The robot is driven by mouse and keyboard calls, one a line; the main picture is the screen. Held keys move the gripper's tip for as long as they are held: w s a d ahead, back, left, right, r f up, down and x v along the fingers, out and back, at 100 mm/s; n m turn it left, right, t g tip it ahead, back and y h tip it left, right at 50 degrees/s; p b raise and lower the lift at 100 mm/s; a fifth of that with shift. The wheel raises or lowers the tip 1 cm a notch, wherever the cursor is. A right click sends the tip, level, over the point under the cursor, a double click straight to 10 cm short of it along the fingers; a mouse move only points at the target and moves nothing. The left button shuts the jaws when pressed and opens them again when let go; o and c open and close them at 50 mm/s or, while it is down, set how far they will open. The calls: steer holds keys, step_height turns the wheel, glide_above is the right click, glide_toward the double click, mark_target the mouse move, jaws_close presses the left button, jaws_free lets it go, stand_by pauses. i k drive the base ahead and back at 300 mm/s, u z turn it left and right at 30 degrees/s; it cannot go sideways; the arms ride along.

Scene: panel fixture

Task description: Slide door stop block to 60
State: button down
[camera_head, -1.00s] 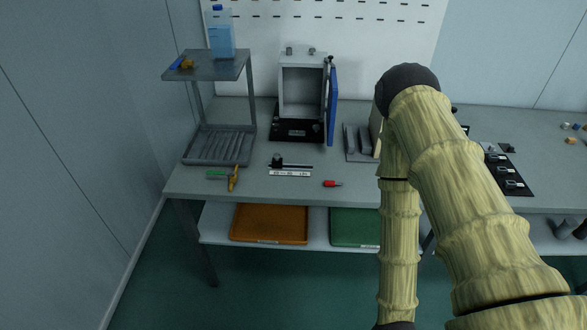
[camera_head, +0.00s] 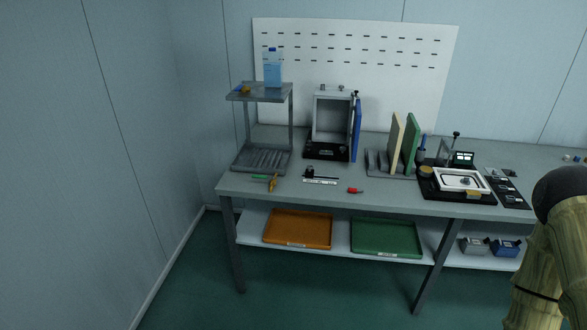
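A small black block (camera_head: 309,172) sits at the left end of a dark rail on the bench, behind a white scale strip (camera_head: 320,181). The scale's numbers are too small to read. Behind it stands a grey box fixture (camera_head: 332,93) on a black base, with a blue door (camera_head: 357,130) swung open on its right side. My arm shows at the lower right edge, far from the block. My gripper is not in view.
A red-tipped tool (camera_head: 355,190) and a green and yellow tool (camera_head: 271,182) lie near the bench's front edge (camera_head: 400,207). A grey two-level rack (camera_head: 262,162) stands left. A board holder (camera_head: 381,162) and a white tray (camera_head: 460,180) stand right.

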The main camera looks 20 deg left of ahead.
mark_target(308, 174)
steer(key=u, duration=0.75)
steer(key=i, duration=0.7)
steer(key=u, duration=0.65)
